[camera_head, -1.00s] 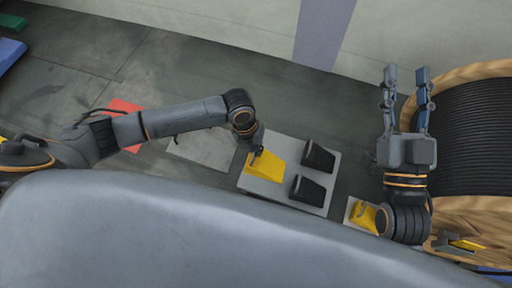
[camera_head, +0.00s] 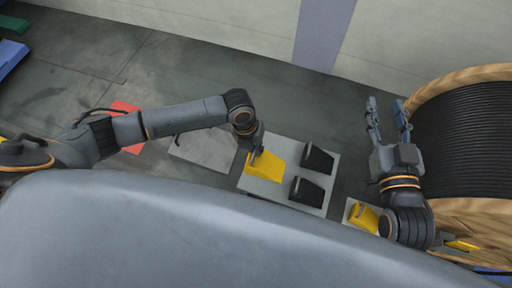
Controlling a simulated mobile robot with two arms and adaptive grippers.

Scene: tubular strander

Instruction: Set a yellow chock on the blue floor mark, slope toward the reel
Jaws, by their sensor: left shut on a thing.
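A yellow chock (camera_head: 265,168) is on the left part of a grey board (camera_head: 304,203), next to two black chocks (camera_head: 317,159). My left gripper (camera_head: 256,154) is at the top of this yellow chock and shut on it. A second yellow chock (camera_head: 366,218) is on a small pale plate, partly behind my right arm. My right gripper (camera_head: 386,119) is raised and empty, its fingers apart, just left of the reel (camera_head: 468,140). The reel has wooden flanges and black cable. Part of a blue mark (camera_head: 495,271) shows below the reel at the bottom right.
A red floor mark (camera_head: 124,115) and a bare grey plate (camera_head: 203,147) lie left of the board. Another yellow piece (camera_head: 462,246) is under the reel's near side. Blue and green blocks (camera_head: 10,55) are at the far left. A wall runs along the back.

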